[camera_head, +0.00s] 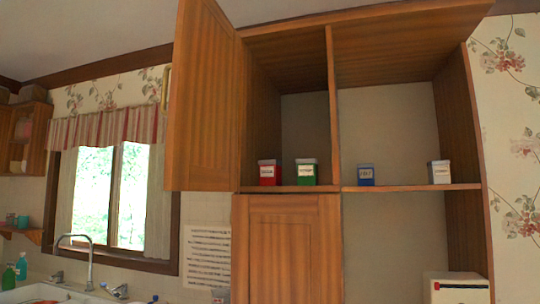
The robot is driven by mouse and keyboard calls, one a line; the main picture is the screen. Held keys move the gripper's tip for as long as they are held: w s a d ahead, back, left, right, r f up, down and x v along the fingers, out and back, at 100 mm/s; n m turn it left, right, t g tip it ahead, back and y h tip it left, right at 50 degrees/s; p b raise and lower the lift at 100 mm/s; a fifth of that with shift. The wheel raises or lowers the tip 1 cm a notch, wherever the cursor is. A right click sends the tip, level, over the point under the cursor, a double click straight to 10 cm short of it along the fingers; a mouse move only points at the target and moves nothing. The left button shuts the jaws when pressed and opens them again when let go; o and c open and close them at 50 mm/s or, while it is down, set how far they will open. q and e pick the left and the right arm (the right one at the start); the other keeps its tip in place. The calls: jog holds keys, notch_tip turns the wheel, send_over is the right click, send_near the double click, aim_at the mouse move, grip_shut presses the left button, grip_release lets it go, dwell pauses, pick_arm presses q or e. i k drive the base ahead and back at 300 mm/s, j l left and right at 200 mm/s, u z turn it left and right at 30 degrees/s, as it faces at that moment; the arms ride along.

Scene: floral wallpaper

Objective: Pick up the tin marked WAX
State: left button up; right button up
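Several small tins with pale lids stand upright on the shelf (408,188) of a wooden wall cabinet. A red tin (269,173) and a green tin (307,173) stand close together in the left compartment. A blue tin (366,175) stands at the left of the right compartment. A pale grey tin (440,173) stands at its right end. Each has a small light label, but the lettering is too small to read surely, so I cannot tell which is marked WAX. Neither of my grippers shows in the head view.
The upper left cabinet door (205,100) stands open toward me, left of the tins. An upright divider (333,105) separates the compartments. A lower door (287,250) is shut. A white box-like thing (456,288) is at lower right. A sink tap (88,262) is at lower left.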

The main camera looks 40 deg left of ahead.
aim_at(270, 174)
jog(key=k+j, duration=0.1)
jog(key=j, duration=0.75)
jog(key=k+j+u, duration=0.15)
jog(key=j, duration=1.5)
jog(key=k+u, duration=0.05)
